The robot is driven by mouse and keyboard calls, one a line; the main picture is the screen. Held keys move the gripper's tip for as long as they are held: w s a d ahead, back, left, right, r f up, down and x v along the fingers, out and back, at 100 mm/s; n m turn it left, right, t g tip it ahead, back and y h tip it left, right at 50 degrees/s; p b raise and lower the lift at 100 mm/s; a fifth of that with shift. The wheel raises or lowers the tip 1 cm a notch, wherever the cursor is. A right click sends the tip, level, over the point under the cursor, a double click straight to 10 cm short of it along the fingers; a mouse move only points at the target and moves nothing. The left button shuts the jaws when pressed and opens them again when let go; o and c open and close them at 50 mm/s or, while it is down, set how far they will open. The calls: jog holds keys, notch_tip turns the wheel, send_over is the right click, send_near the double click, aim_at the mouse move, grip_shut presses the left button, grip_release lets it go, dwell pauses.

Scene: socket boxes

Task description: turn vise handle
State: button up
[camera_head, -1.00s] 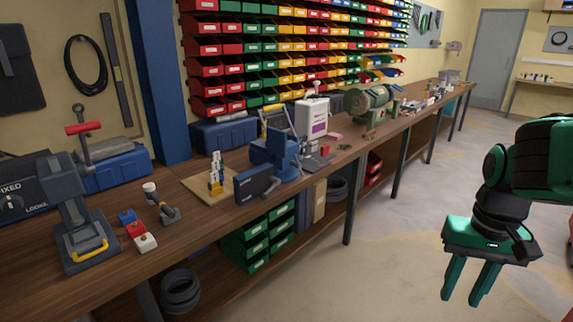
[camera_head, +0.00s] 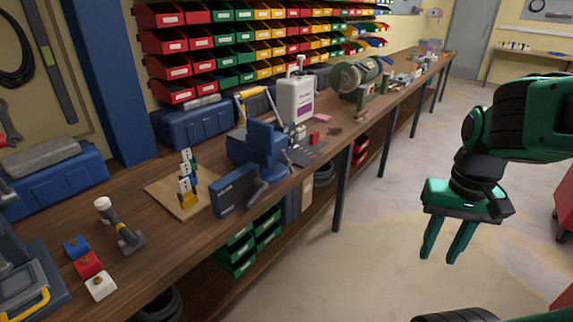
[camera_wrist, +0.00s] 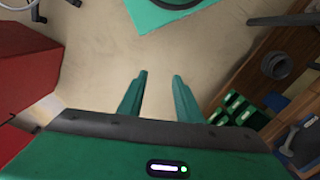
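A blue vise (camera_head: 262,146) stands at the front edge of the wooden workbench, with a wide dark blue front jaw (camera_head: 234,190). A thin grey handle bar (camera_head: 257,190) hangs at its front, beside the jaw. My gripper (camera_head: 440,258) is green, empty and open, over the floor to the right of the bench and well apart from the vise. In the wrist view its two fingers (camera_wrist: 157,82) point over bare floor with a gap between them. A blue shape, likely the vise, shows at that view's lower right edge (camera_wrist: 305,142).
The workbench (camera_head: 180,238) runs from front left to back right. A hammer-like tool (camera_head: 120,228), colored blocks (camera_head: 88,264), a board with a small stack (camera_head: 186,183), a white canister (camera_head: 296,97) and a grinder (camera_head: 358,80) stand on it. Open floor lies between bench and gripper.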

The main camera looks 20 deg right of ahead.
jog(key=shift+o, duration=0.6)
jog(key=shift+s+r, duration=0.15)
jog(key=shift+s, duration=0.15)
jog(key=n+t+y, duration=1)
jog(key=n+t, duration=0.2)
jog(key=t, duration=0.3)
send_near(290, 164)
jog(key=x, duration=1.1)
jog(key=shift+d, duration=0.15)
jog(key=shift+c, duration=0.2)
